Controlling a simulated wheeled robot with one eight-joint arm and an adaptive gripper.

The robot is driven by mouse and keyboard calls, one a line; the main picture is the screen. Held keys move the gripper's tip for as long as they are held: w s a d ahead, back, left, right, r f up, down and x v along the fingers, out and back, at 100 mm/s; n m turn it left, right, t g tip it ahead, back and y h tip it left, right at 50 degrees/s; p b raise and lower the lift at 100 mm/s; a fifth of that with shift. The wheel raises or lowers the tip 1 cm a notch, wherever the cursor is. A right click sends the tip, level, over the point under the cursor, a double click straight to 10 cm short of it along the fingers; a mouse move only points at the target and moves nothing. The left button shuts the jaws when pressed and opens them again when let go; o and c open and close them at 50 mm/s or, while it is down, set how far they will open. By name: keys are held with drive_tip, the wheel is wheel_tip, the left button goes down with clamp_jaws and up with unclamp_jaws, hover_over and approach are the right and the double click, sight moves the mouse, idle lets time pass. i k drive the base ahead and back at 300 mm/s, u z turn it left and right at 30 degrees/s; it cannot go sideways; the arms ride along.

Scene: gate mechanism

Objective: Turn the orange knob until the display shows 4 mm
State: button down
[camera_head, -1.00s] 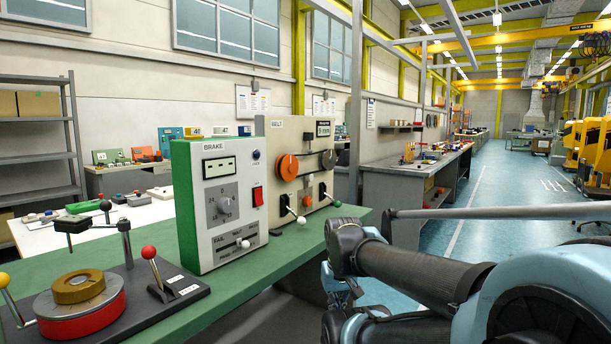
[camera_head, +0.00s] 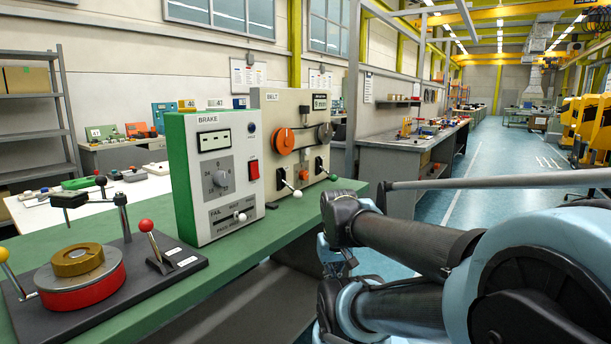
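The cream belt panel (camera_head: 270,103) stands on the green bench behind the brake box. A round orange knob (camera_head: 284,138) is on its front, joined by a dark belt to a dark wheel (camera_head: 325,132). A smaller orange part (camera_head: 304,171) sits lower between two levers. A small display (camera_head: 319,102) is at the panel's upper right; its mm reading is too small to tell. My arm shows at the lower right, right of the bench and apart from the panel. I cannot make out my gripper in this view.
The white and green brake box (camera_head: 214,170) stands in front of the belt panel, to its left. A base with a red and brass disc (camera_head: 82,288) and ball-ended levers is at the near left. The green bench top (camera_head: 165,300) has free room before the brake box. A blue aisle lies right.

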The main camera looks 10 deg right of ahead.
sight(304, 174)
drive_tip(key=u, duration=0.75)
drive_tip(key=k, duration=0.95)
drive_tip(key=z, duration=0.75)
drive_tip(key=i, duration=1)
